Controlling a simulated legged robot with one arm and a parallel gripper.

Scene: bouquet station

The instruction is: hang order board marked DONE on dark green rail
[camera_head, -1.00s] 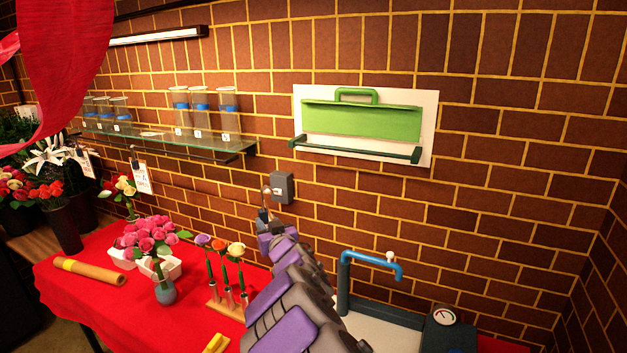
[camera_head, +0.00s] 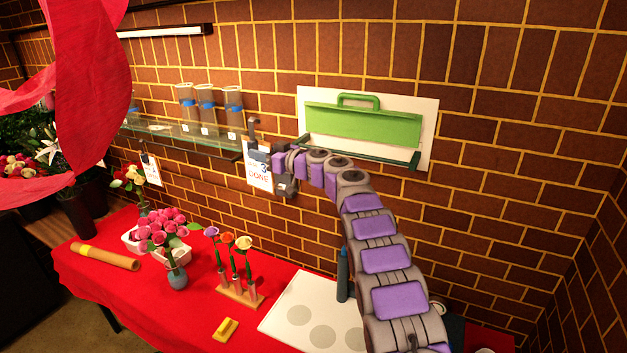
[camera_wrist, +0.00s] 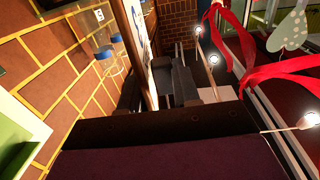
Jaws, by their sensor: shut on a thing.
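My gripper (camera_head: 268,158) is shut on a white order board (camera_head: 260,180) marked "3" and "DONE", holding it upright in the air in front of the brick wall. A dark hook (camera_head: 253,127) rises from the board's top. In the wrist view the board (camera_wrist: 138,40) shows nearly edge-on beside my gripper (camera_wrist: 172,85). The dark green rail (camera_head: 414,160) is on the wall to the right, below a light green panel (camera_head: 362,125); my arm covers part of its lower length. The board is left of the rail and apart from it.
A glass shelf (camera_head: 180,131) with glass cylinders (camera_head: 206,105) is left of the board. Another order board (camera_head: 151,170) hangs farther left. A grey wall box (camera_head: 286,187) is close by my gripper. Flowers in a stand (camera_head: 240,292) are on the red table below. Red ribbons (camera_head: 90,90) hang at upper left.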

